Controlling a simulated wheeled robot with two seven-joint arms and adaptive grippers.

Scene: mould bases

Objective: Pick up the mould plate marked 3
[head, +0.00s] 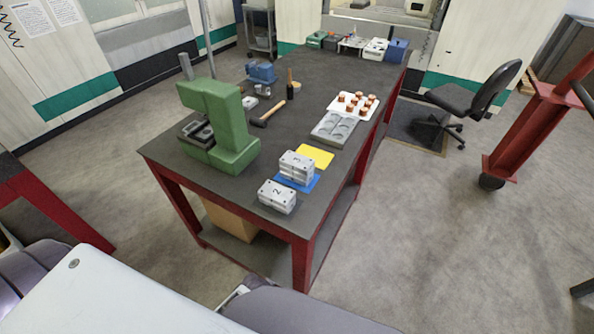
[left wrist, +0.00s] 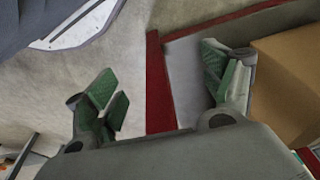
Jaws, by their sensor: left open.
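The mould plate marked 3 (head: 297,163) is a light grey metal block near the table's near right corner in the head view. It stands on a blue mat (head: 308,185) and its side looks layered; I cannot tell whether it is one piece or a stack. A similar grey block marked 2 (head: 277,197) sits in front of it, closer to the table corner. My left gripper (left wrist: 162,92) is open and empty in the left wrist view, over the floor and a red table frame, with no mould plate in that view. My right gripper is not in view.
The dark worktable (head: 230,184) has red legs. A yellow mat (head: 316,156) and a grey moulded tray (head: 335,128) lie behind the plates. A cardboard box (left wrist: 290,80) is below the table.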

